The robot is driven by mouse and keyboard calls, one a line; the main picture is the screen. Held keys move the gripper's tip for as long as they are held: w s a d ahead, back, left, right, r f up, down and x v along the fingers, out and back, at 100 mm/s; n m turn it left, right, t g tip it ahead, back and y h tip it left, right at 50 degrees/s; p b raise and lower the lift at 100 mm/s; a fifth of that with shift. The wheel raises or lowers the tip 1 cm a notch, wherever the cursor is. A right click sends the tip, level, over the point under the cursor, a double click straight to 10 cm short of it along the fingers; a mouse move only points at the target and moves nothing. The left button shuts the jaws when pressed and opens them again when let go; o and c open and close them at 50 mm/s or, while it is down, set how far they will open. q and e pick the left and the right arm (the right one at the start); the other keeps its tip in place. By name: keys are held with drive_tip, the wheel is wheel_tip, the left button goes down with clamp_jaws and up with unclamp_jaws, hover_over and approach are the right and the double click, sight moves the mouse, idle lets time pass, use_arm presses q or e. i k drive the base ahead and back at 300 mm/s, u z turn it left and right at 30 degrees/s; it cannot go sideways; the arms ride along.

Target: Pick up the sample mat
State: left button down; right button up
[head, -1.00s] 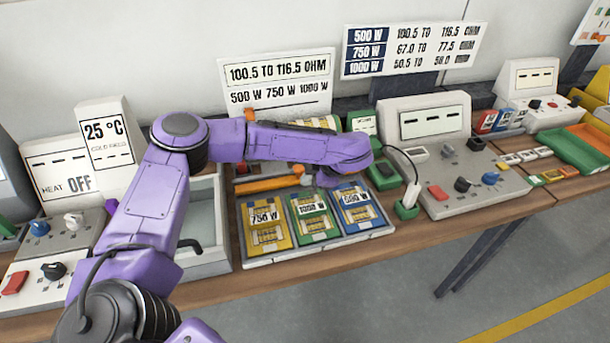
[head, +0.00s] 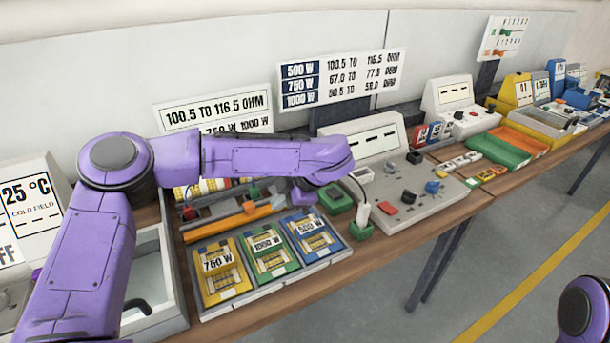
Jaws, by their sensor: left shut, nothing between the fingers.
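Three labelled mats lie side by side in a pale tray (head: 262,290): a yellow 750 W mat (head: 222,280), a green 1000 W mat (head: 268,258) and a blue 500 W mat (head: 312,240). I cannot tell which of them, if any, is the sample mat. My left arm reaches across behind the tray. My left gripper (head: 304,193) is shut and empty, above the bench just behind the blue mat. Its fingers are small and partly hidden under the wrist. My right gripper is out of view; only a purple part of my right arm shows at the lower right.
A meter console (head: 400,180) with knobs stands right of the mats, with a white plug in a green holder (head: 361,225) before it. An orange bar (head: 235,222) lies behind the tray. Green (head: 492,150) and orange bins stand farther right. A grey basin (head: 155,290) is at left.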

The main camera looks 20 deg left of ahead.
sight(222, 276)
drive_tip(key=k, duration=1)
